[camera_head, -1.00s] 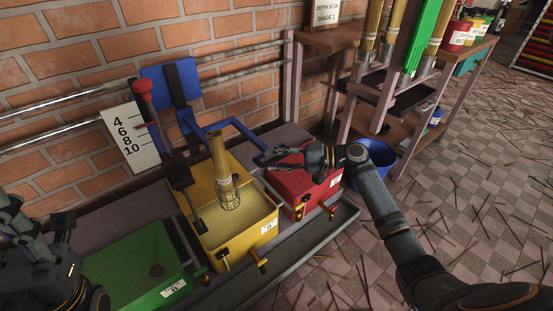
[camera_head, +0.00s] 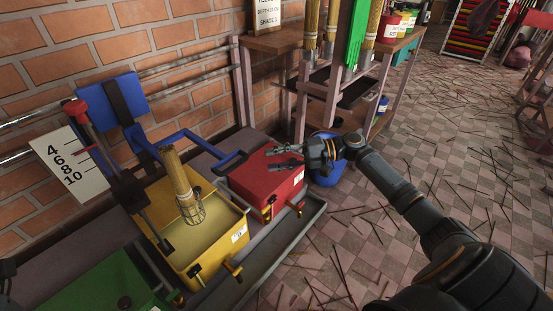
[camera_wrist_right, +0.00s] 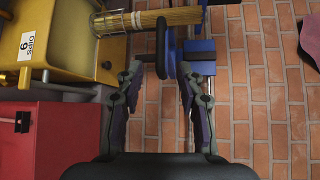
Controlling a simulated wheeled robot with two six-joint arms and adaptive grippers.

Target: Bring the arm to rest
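My right gripper (camera_head: 276,157) is open and empty above the red box (camera_head: 262,180). In the right wrist view its fingers (camera_wrist_right: 160,100) are spread apart. The blue lever (camera_head: 184,135) ends in a black grip (camera_head: 230,162), just left of the fingertips and apart from them. That black grip shows beyond the fingers in the right wrist view (camera_wrist_right: 161,45). A bundle of sticks (camera_head: 177,172) in a wire basket stands tilted in the yellow vat (camera_head: 203,260). Only a dark sliver of my left gripper (camera_head: 6,270) shows at the left edge; its fingers cannot be made out.
A green box (camera_head: 95,285) is at the lower left. A number board (camera_head: 68,165) leans on the brick wall. A blue tub (camera_head: 325,177) stands behind my right gripper. A wooden rack (camera_head: 275,42) holds more bundles. Loose sticks litter the tiled floor on the right.

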